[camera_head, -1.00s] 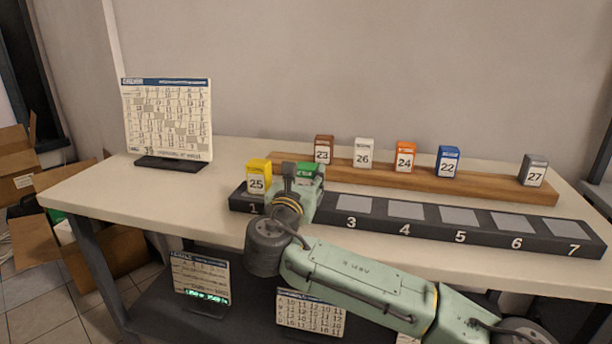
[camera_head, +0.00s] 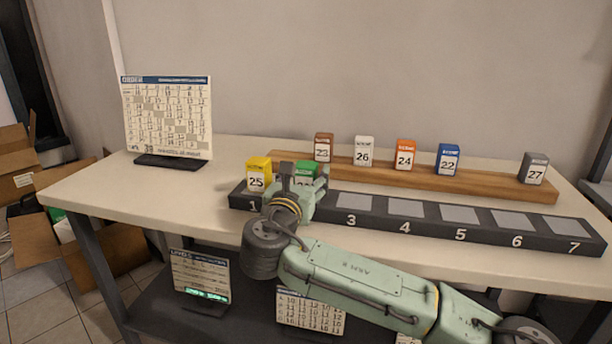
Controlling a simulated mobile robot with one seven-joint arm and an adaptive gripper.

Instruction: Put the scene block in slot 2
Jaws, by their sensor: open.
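The black slot rack (camera_head: 482,236) runs along the front of the table, with slot numbers on its face. A yellow block marked 25 (camera_head: 257,175) stands in slot 1. A green block (camera_head: 306,169) is at slot 2, mostly hidden behind my gripper (camera_head: 298,180). My gripper is open around or just in front of the green block; I cannot tell whether the fingers touch it. Slots 3 to 7 show bare grey pads. On the wooden rail (camera_head: 500,187) behind stand blocks brown 23 (camera_head: 323,147), white 26 (camera_head: 364,151), orange 24 (camera_head: 405,154), blue 22 (camera_head: 447,160) and grey 27 (camera_head: 534,169).
A calendar-like board (camera_head: 167,118) stands on the table's left. Smaller cards (camera_head: 201,278) stand on the shelf below. Cardboard boxes (camera_head: 105,250) lie on the floor at left. The table top (camera_head: 120,192) is clear between board and rack.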

